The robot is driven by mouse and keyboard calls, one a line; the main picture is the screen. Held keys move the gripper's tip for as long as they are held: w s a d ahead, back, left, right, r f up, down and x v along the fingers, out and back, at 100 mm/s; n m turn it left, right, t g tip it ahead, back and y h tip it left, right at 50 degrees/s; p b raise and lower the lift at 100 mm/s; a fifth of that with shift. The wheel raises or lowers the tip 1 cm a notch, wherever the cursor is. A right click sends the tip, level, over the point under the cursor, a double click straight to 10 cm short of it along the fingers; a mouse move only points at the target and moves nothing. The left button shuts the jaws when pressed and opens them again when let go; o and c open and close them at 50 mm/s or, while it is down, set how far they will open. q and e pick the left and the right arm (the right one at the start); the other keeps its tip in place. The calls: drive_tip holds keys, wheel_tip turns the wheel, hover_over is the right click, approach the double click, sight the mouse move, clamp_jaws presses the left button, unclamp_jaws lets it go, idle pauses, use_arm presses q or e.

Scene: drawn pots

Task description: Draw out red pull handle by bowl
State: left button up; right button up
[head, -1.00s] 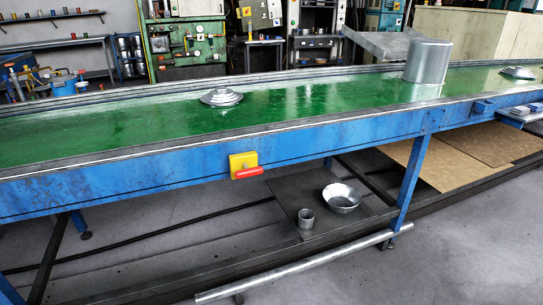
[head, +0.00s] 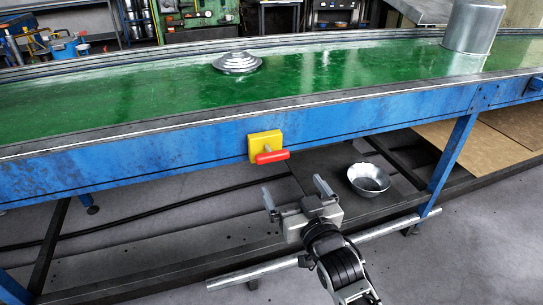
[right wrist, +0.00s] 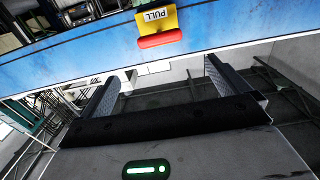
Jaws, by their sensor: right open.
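The red pull handle (head: 272,157) sticks out from a yellow plate (head: 265,143) on the blue side rail of the conveyor. In the right wrist view the red handle (right wrist: 160,39) lies below the yellow plate marked PULL (right wrist: 157,19). My right gripper (head: 293,191) is open and empty, below and slightly right of the handle, apart from it. Its two fingers also show in the right wrist view (right wrist: 162,88). A metal bowl (head: 369,179) sits on the low shelf, right of the gripper. My left gripper is not in view.
The blue conveyor rail (head: 150,157) runs across the view above the gripper. A metal lid (head: 237,62) and a large pot (head: 473,27) stand on the green belt. A blue leg (head: 455,150) stands right of the bowl. The space in front of the handle is clear.

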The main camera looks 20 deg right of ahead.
sight(274, 156)
drive_tip(key=w, duration=0.9)
drive_tip(key=w+b, duration=0.1)
drive_tip(key=w, duration=0.4)
drive_tip(key=shift+a, duration=0.3)
drive_tip(key=c, duration=1.3)
drive_tip(key=shift+s+p, duration=0.45)
drive_tip(key=shift+p, duration=0.05)
drive_tip(key=shift+s+p, duration=0.45)
drive_tip(key=shift+s, duration=0.65)
drive_tip(key=shift+f, duration=0.1)
drive_tip(key=o, duration=1.3)
drive_tip(key=shift+d, duration=0.1)
